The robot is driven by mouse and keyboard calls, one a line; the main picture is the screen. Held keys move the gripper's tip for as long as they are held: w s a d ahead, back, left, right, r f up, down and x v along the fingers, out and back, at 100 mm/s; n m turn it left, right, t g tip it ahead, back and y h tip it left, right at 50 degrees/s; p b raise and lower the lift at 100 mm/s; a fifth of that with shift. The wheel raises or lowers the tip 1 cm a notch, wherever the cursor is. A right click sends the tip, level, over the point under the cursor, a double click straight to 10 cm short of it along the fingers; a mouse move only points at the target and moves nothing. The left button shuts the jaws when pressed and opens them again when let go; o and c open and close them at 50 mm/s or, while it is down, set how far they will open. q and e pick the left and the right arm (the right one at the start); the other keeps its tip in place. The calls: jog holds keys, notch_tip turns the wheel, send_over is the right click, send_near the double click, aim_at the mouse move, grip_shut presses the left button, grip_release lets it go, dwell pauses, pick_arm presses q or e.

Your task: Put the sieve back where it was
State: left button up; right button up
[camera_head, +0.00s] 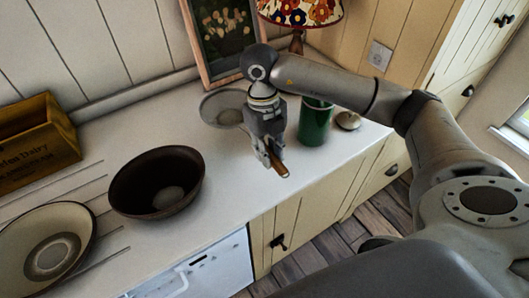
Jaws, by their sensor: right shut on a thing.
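The sieve (219,108) shows as a round grey mesh bowl with a pale rim, behind and left of my right gripper. My right gripper (274,160) points down over the counter and is shut on the sieve's brown handle, whose end sticks out in front of the fingers. The gripper hides the part between the handle and the bowl. I cannot tell whether the sieve touches the counter. My left gripper is not in view.
On the white counter (226,198) stand a dark brown bowl (140,185), a cream bowl (80,225), a wooden crate (55,150), a green canister (314,128), a framed picture (198,45) and a flowered lamp (300,12). The counter is clear between the dark bowl and gripper.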

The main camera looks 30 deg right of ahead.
jog(key=f, duration=0.1)
jog(key=w+f, duration=0.2)
jog(key=shift+w+d+p, duration=0.2)
jog(key=shift+d+p, duration=0.05)
jog(key=shift+p, duration=0.1)
jog(key=shift+f+p, duration=0.85)
jog(key=shift+f, duration=0.65)
jog(key=shift+f, duration=0.1)
jog(key=shift+f, duration=0.2)
jog(key=o, duration=0.9)
jog(key=shift+o, duration=0.2)
jog(key=shift+r, duration=0.1)
